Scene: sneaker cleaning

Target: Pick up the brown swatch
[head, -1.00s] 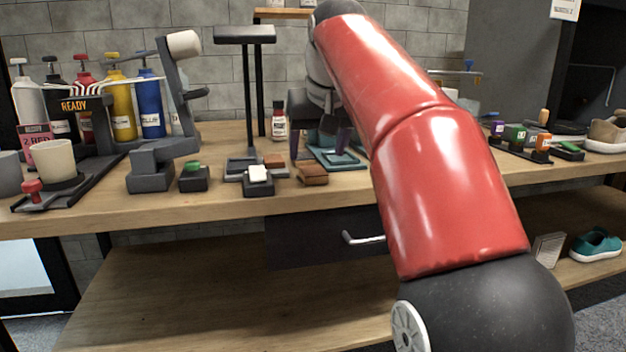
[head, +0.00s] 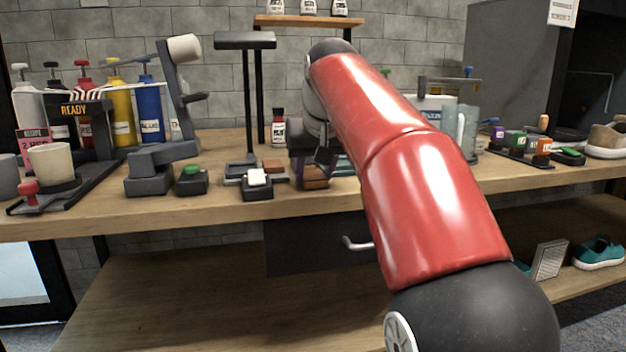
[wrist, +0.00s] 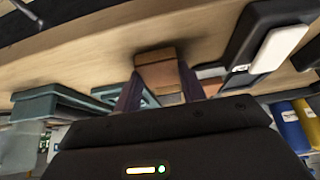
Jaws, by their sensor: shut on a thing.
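The brown swatch (head: 316,183) is a small block low on the workbench top, near the front edge. My gripper (head: 312,165) is down at it in the head view and partly covers it. In the wrist view the brown swatch (wrist: 158,74) sits between the two dark purple fingers of my gripper (wrist: 160,80), which are shut on it. The swatch appears still at the bench top; I cannot tell whether it is clear of the wood.
A dark block with a white top (head: 257,178) stands just left of the swatch. A green-topped block (head: 192,180) and a black lamp-like stand (head: 247,100) are farther left. Teal trays (wrist: 60,103) lie close by. Paint bottles (head: 150,110) stand at the left.

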